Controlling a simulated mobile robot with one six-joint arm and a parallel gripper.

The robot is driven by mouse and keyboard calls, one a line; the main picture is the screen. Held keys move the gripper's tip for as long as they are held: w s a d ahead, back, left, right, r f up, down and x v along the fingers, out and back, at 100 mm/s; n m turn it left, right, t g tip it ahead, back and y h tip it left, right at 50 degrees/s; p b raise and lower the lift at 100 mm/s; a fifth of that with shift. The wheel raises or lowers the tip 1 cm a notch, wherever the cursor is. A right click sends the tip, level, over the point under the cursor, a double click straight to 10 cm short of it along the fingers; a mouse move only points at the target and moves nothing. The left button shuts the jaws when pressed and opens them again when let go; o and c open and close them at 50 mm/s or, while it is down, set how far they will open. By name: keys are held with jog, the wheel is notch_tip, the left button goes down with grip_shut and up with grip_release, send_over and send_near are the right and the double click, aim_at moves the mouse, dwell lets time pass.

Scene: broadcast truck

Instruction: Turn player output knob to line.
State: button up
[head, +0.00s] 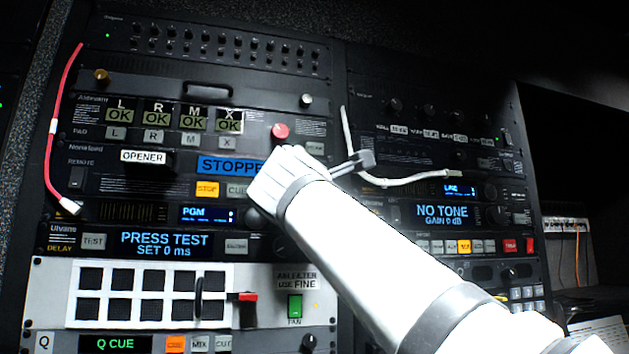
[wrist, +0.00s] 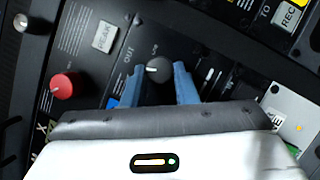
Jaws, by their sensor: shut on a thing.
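The player output knob (wrist: 155,68) is small, dark and round, beside an "OUT" label in the wrist view. A short white pointer mark on it points left in that view. My gripper (wrist: 159,78) has its two blue fingers on either side of the knob and is shut on it. In the head view my white arm end covers the knob and the fingers. The player panel's blue display (head: 230,166) reads "STOPPE", its end hidden behind my arm. Fine print around the knob is too small to read.
A white cable (head: 400,182) hangs close to the right. A lit "STOP" button (head: 207,189) and a "PGM" display (head: 207,215) are to the left.

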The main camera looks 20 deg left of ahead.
jog(key=shift+r+m+g+h+p, duration=0.2)
jog(key=shift+m+g+p, duration=0.55)
jog(key=shift+m+p, duration=0.95)
jog(key=shift+r+m+g+h+p, duration=0.25)
jog(key=shift+m+g+p, duration=0.7)
jog(key=shift+m, duration=1.2)
jog(key=shift+r+m+g+h+p, duration=0.2)
jog(key=shift+m+g+p, duration=0.4)
jog(key=shift+m+p, duration=1.15)
jog(key=shift+m+y, duration=0.25)
jog(key=shift+m, duration=0.05)
jog(key=o, duration=0.9)
jog(key=shift+w, duration=0.1)
jog(key=shift+o, duration=0.5)
